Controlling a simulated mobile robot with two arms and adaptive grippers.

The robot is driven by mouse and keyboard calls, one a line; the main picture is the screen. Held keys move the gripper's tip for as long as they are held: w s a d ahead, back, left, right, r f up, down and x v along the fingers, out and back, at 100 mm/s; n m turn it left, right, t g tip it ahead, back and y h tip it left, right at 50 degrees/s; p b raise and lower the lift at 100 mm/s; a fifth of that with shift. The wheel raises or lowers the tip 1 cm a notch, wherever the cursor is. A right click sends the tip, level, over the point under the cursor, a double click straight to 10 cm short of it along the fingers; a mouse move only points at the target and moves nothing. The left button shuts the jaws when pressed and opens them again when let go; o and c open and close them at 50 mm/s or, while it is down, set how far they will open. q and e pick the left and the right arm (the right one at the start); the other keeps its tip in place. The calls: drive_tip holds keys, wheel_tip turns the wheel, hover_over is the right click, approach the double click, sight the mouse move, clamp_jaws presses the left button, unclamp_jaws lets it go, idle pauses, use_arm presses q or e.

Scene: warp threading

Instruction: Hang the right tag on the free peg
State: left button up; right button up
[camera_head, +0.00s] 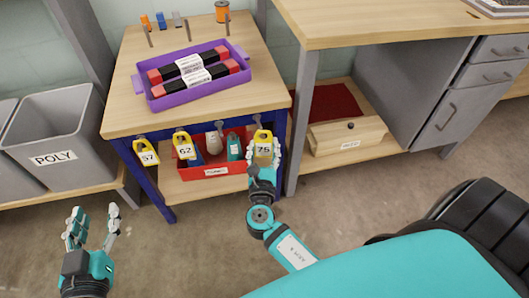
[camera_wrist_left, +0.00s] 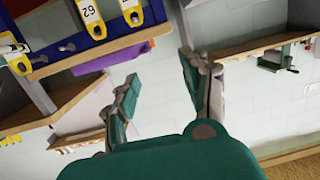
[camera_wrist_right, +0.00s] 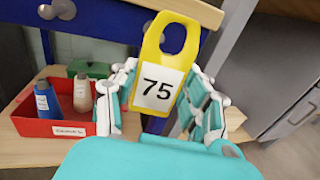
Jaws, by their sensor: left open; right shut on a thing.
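The yellow tag 75 (camera_head: 263,148) is at the right end of the table's blue front rail (camera_wrist_right: 100,15). My right gripper (camera_wrist_right: 160,95) is shut on this tag from below; the tag is upright. Its top hole is close to the right-end peg; I cannot tell whether the peg passes through it. The free peg (camera_head: 219,125) stands bare between tag 75 and tag 62 (camera_head: 185,147); it shows in the right wrist view (camera_wrist_right: 65,9). Tag 57 (camera_head: 146,153) hangs at the far left. My left gripper (camera_head: 91,226) is open and empty, low at the left.
A purple tray (camera_head: 195,97) with red-ended bundles lies on the table. Below the rail, a red bin (camera_head: 208,172) holds bottles. A grey POLY bin (camera_head: 60,130) stands left. A workbench (camera_head: 360,22) with drawers stands right. Floor in front is clear.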

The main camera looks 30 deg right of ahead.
drive_tip(key=shift+w+d+f+b, duration=0.1)
drive_tip(key=shift+w+d+b, duration=0.1)
drive_tip(key=shift+w, duration=0.4)
drive_tip(key=shift+w+d+f+b, duration=0.1)
drive_tip(key=shift+w+b, duration=0.05)
drive_tip(key=shift+w, duration=0.45)
drive_tip(key=shift+w+d+b, duration=0.25)
drive_tip(key=shift+w+b, duration=0.05)
drive_tip(key=shift+w, duration=0.6)
use_arm(q)
wheel_tip(320, 180, up, 9)
drive_tip(key=d+t+h, duration=0.1)
drive_tip(key=t+h, duration=0.1)
drive_tip(key=t, duration=0.3)
drive_tip(key=shift+s+d+t+b, duration=0.15)
drive_tip(key=shift+s+t+b, duration=0.05)
drive_tip(key=shift+t+b, duration=0.15)
use_arm(e)
drive_tip(key=shift+w+d+f, duration=0.3)
drive_tip(key=shift+w+f, duration=0.3)
drive_tip(key=shift+w, duration=0.3)
drive_tip(key=o, duration=1)
